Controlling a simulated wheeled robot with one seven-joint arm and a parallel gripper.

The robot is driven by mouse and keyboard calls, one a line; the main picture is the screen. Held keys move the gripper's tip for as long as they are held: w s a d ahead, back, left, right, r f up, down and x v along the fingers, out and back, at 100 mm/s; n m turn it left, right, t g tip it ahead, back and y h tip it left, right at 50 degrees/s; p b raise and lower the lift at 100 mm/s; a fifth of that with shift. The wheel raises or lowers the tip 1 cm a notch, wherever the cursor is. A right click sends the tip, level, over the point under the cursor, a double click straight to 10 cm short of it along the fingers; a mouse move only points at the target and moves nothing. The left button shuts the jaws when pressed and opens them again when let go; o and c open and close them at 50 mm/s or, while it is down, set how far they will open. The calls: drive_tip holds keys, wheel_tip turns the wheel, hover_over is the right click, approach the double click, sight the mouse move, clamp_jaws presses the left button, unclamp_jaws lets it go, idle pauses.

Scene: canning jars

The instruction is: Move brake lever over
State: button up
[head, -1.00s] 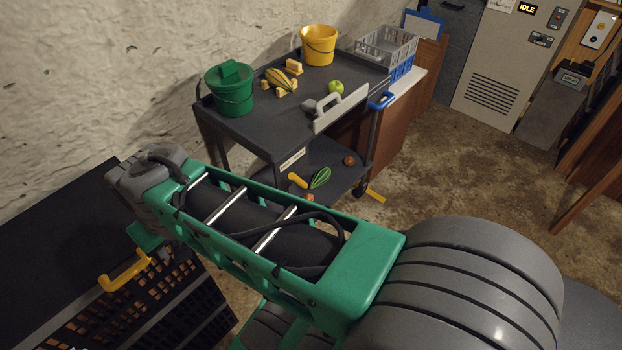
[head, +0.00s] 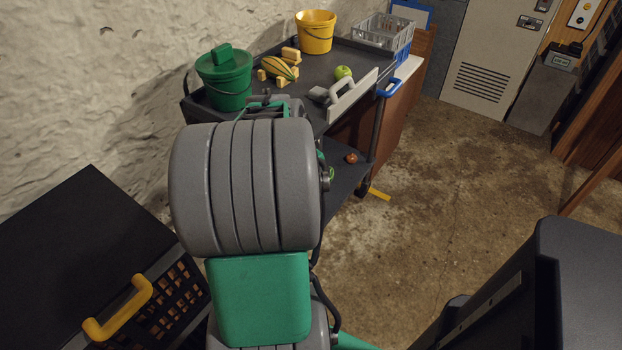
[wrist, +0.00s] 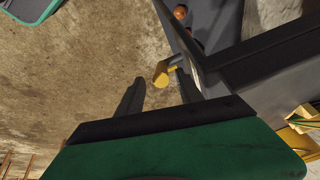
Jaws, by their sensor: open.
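In the wrist view a yellow lever (wrist: 163,74) sticks out from the dark cart's lower end, above the concrete floor. My gripper (wrist: 160,88) is open, with one dark finger on each side of the lever in the picture. I see no contact, and the depth gap cannot be told. In the head view a yellow lever (head: 379,194) shows low by the cart's wheel at the right. The cart (head: 225,122) stands against the rough wall. My arm covers its near end and hides my gripper there. I cannot tell whether both views show the same lever.
A black box with a yellow handle (head: 118,308) stands at left. Floor right of the cart is clear.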

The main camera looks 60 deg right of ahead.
drive_tip(key=x, duration=0.4)
drive_tip(key=shift+w+d+f, duration=0.1)
drive_tip(key=shift+f, duration=0.25)
drive_tip(key=shift+c, duration=0.3)
clamp_jaws()
idle(0.7)
